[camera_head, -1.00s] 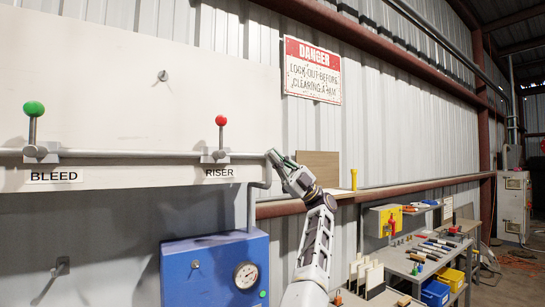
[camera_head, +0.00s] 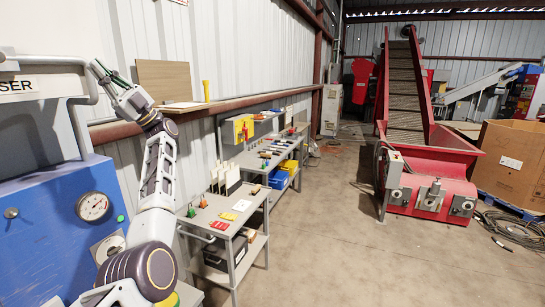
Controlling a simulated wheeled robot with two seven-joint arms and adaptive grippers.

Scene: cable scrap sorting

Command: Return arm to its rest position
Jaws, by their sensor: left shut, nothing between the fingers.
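My left arm rises from the bottom left, and its gripper (camera_head: 97,70) is raised in front of the wall at the upper left. The gripper is shut and empty. It shows close to the bend of the grey pipe (camera_head: 84,105) above the blue box (camera_head: 60,235); I cannot tell whether they touch. The arm passes in front of the right side of the blue box. My right gripper is not in view.
A ledge with a brown board (camera_head: 165,82) and a yellow cylinder (camera_head: 206,91) runs behind the gripper. A grey cart (camera_head: 245,215) and a workbench stand along the wall. A red conveyor machine (camera_head: 440,165) and a cardboard box (camera_head: 512,165) stand right. The middle floor is clear.

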